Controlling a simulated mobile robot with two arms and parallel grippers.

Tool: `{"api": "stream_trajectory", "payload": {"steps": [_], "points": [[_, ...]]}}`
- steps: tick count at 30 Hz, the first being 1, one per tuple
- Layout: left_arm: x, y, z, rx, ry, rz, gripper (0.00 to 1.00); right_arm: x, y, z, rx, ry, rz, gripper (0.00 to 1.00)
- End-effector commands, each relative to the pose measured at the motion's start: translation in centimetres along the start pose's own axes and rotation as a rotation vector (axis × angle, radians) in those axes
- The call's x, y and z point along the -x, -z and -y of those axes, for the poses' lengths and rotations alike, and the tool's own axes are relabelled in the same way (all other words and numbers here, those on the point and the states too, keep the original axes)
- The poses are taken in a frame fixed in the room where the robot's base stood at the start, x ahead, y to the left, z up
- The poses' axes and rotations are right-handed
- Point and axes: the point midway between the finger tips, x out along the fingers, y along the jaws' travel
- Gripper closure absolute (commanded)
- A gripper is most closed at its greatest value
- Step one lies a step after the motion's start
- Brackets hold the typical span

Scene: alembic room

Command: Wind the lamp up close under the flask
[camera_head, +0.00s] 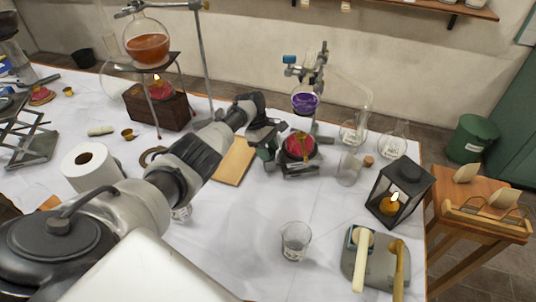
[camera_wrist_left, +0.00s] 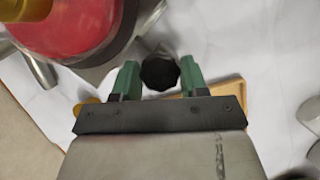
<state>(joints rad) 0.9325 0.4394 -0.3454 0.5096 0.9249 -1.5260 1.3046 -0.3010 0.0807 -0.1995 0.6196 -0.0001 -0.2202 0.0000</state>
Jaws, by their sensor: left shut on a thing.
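The red lamp (camera_head: 300,146) stands on a dark support right of centre, below a small flask (camera_head: 305,102) holding purple liquid. A gap shows between the lamp top and the flask. In the left wrist view the lamp (camera_wrist_left: 70,25) fills the upper left, with a brass part at the corner. My left gripper (camera_head: 270,143) is at the left side of the lamp's support. In the left wrist view its green fingers (camera_wrist_left: 160,80) are on either side of a black knob (camera_wrist_left: 160,71), shut on it. The knob is hidden in the head view. My right gripper is out of view.
A clamp stand (camera_head: 318,68) rises behind the purple flask. Glass flasks (camera_head: 392,147) and a lantern (camera_head: 399,192) stand to the right. A wooden board (camera_head: 234,162) lies under my left forearm. A beaker (camera_head: 296,241) stands in front, with clear cloth around it.

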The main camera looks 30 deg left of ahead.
Motion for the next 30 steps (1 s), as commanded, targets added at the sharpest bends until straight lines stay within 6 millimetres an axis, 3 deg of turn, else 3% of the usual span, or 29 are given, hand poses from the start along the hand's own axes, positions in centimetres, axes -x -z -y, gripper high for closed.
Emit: {"api": "stream_trajectory", "payload": {"steps": [1, 18, 30], "points": [[-0.5, 0.1, -0.1, -0.043, 0.016, 0.002, 0.8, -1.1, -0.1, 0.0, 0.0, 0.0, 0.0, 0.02], [-0.4, 0.1, -0.4, -0.536, 0.219, -0.001, 0.8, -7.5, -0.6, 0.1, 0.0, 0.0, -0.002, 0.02], [-0.2, -0.1, -0.4, -0.78, 0.321, -0.002, 0.8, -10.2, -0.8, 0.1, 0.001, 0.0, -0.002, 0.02]]}}
